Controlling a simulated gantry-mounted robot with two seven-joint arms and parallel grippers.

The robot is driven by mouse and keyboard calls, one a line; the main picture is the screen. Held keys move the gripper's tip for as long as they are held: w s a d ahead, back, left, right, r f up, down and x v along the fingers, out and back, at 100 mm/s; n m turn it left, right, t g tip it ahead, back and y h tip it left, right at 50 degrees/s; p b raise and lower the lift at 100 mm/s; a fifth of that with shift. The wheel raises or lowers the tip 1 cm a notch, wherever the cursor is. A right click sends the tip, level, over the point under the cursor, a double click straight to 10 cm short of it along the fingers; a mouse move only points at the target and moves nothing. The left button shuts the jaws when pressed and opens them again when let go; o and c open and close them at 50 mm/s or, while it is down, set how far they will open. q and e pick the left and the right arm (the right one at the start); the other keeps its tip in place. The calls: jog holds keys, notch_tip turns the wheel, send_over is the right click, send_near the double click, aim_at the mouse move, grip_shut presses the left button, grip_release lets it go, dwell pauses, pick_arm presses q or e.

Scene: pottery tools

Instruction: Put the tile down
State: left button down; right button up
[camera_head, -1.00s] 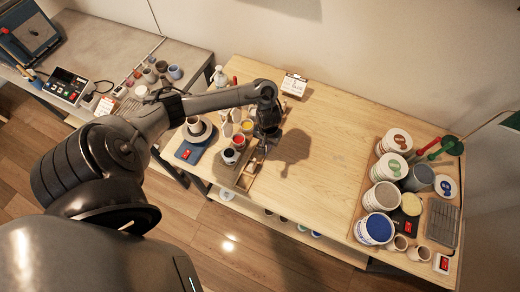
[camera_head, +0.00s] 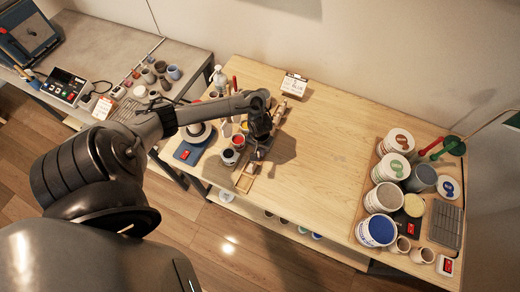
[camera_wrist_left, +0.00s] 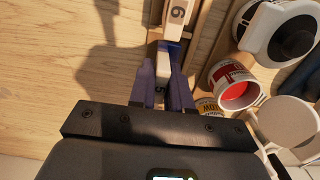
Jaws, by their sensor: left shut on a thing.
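My left gripper (camera_head: 258,147) is over the left part of the wooden table, above the wooden rack (camera_head: 244,184). In the left wrist view its two fingers (camera_wrist_left: 162,78) are closed on a narrow tile (camera_wrist_left: 160,91), which seems to carry a 5. The fingers and palm hide most of this tile. I cannot tell whether the held tile touches the rack. The right gripper is not in view.
A cup with red glaze (camera_wrist_left: 236,92) stands close to the right of the fingers, among several pots. A blue scale (camera_head: 190,152) is at the table's left edge. Several tubs, including a blue one (camera_head: 378,231), fill the right side. The middle is clear.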

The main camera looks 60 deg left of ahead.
pick_arm(q)
jog(key=shift+f, duration=0.15)
jog(key=c, duration=1.1)
grip_release()
